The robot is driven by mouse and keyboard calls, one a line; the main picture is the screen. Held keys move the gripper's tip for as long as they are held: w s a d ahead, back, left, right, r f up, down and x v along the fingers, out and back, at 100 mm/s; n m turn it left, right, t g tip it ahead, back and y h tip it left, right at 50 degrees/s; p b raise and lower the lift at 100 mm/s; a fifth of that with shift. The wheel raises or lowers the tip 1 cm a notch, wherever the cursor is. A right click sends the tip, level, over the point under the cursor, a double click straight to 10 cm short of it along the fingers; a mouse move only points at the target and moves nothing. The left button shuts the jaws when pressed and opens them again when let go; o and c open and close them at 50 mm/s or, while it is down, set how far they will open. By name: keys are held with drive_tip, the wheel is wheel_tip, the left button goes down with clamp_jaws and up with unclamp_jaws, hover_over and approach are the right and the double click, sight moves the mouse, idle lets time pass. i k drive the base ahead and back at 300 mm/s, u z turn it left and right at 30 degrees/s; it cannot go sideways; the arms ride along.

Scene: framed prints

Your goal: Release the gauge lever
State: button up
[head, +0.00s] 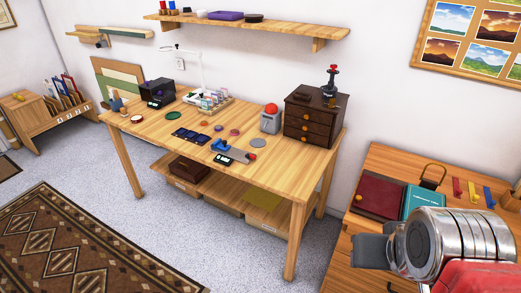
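A low grey device with a blue block (221,145) and a small red end (252,156) lies at the front of the wooden workbench (160,123). A small dark unit with a pale display (223,159) sits at its front edge. Its parts are too small to tell which is the gauge lever, or its position. A dark upright tool with a red top (332,78) stands on the brown drawer box. My gripper (368,250) is at the lower right, over the orange-toned cabinet and well apart from the bench. Its fingers are partly visible; their opening is unclear.
A grey box with a red dome (270,118) stands beside the brown drawer box (309,120). A lamp (190,65) and black box (157,93) stand farther left. Red and teal books (425,202) lie near my arm.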

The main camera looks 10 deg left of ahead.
sight(247, 155)
drive_tip(key=u, duration=0.25)
drive_tip(key=i, duration=0.75)
drive_tip(key=u, duration=0.5)
drive_tip(key=k, duration=0.7)
drive_tip(key=u, duration=0.4)
drive_tip(key=i, duration=1.45)
drive_tip(key=u, duration=0.6)
